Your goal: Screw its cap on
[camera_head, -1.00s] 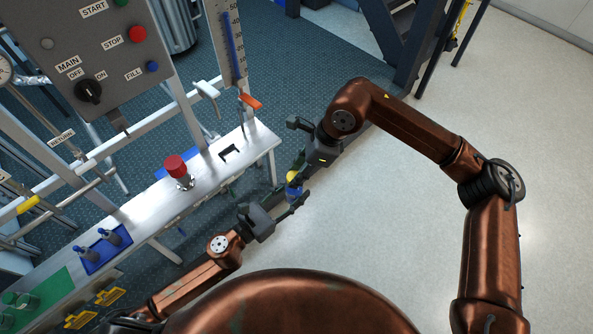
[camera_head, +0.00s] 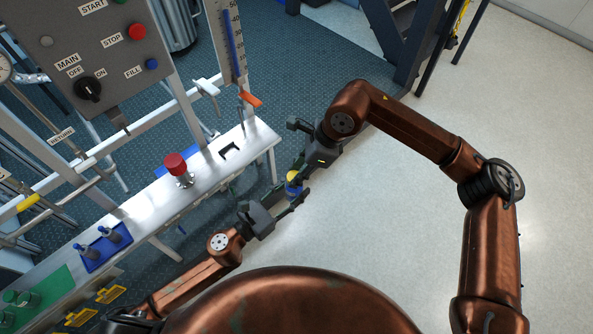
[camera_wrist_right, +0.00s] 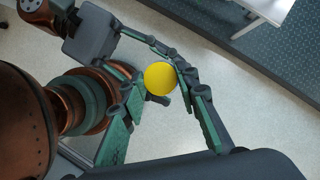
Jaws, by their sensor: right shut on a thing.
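A small container with a blue body (camera_head: 293,191) and a yellow cap (camera_head: 293,176) is held in the air between my two grippers, right of the bench. My left gripper (camera_head: 287,200) comes from the lower left with its fingers around the blue body. My right gripper (camera_head: 297,172) comes from the upper right and is shut on the yellow cap. In the right wrist view the round cap (camera_wrist_right: 160,78) sits between the green-padded fingertips and hides the body below. The seam between cap and body is too small to judge.
The metal bench (camera_head: 205,175) left of the grippers carries a red knob (camera_head: 175,164), a blue tray (camera_head: 104,247) and a green mat (camera_head: 45,296). A control panel (camera_head: 95,55) stands behind it. The pale floor (camera_head: 400,220) to the right is clear.

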